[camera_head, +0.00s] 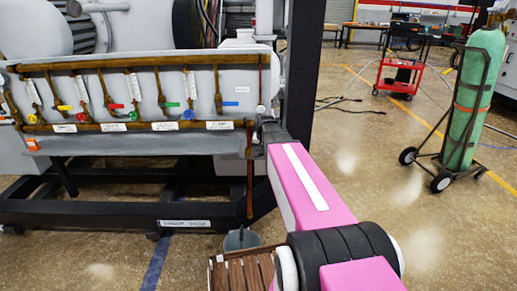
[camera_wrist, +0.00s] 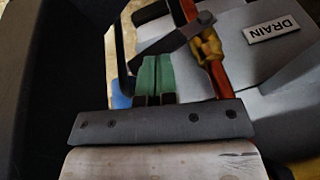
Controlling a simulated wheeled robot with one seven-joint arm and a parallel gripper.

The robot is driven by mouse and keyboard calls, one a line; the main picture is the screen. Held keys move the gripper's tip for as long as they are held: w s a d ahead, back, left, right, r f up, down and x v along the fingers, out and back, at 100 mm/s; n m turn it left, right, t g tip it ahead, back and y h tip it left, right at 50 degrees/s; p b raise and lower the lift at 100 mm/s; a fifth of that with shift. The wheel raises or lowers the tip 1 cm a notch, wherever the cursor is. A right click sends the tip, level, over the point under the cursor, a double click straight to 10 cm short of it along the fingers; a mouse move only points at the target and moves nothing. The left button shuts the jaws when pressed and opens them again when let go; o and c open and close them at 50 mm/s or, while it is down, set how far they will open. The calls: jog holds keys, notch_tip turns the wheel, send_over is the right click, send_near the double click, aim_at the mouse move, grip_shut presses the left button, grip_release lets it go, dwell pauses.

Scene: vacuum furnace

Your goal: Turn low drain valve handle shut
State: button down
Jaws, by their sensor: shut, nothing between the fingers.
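In the wrist view a brass valve body (camera_wrist: 207,46) sits on a copper-red pipe (camera_wrist: 220,78) beside a white label reading DRAIN (camera_wrist: 272,28). A dark grey lever handle (camera_wrist: 172,40) runs from the valve down to the left. My gripper (camera_wrist: 157,62) has green fingertips pressed together, with nothing between them. The fingertips are right by the lever's underside in the picture; I cannot tell whether they touch it. In the head view my gripper (camera_head: 260,134) is small and dark at the right end of the pipe rack, where my arm largely hides the drain valve.
A pipe rack (camera_head: 150,126) with several coloured valve handles spans the left. A thin drain pipe (camera_head: 250,185) drops to a grey bucket (camera_head: 241,239) on the floor. A dark upright post (camera_head: 303,70) stands close to my arm. A green cylinder on a cart (camera_head: 470,105) stands right; open floor lies between.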

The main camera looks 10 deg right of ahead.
jog(key=shift+s+d+f+y, duration=0.1)
jog(key=shift+d+f+y, duration=0.05)
jog(key=shift+d+f, duration=0.3)
jog(key=shift+s+d+f+y, duration=0.1)
jog(key=shift+d+f+y, duration=0.1)
jog(key=shift+f, duration=0.35)
jog(key=shift+f, duration=0.1)
dwell(0.3)
jog(key=a+v, duration=0.1)
jog(key=v, duration=1)
jog(key=s+a+f+n+g, duration=0.2)
jog(key=s+a+f, duration=0.1)
jog(key=s+f, duration=0.5)
jog(key=s+a+f+n+g+h, duration=0.1)
jog(key=s+a+f+g, duration=0.1)
jog(key=s+f, duration=0.7)
jog(key=shift+s+a+f+n, duration=0.2)
jog(key=shift+s+a+n, duration=0.2)
jog(key=shift+s+a, duration=0.5)
dwell(0.7)
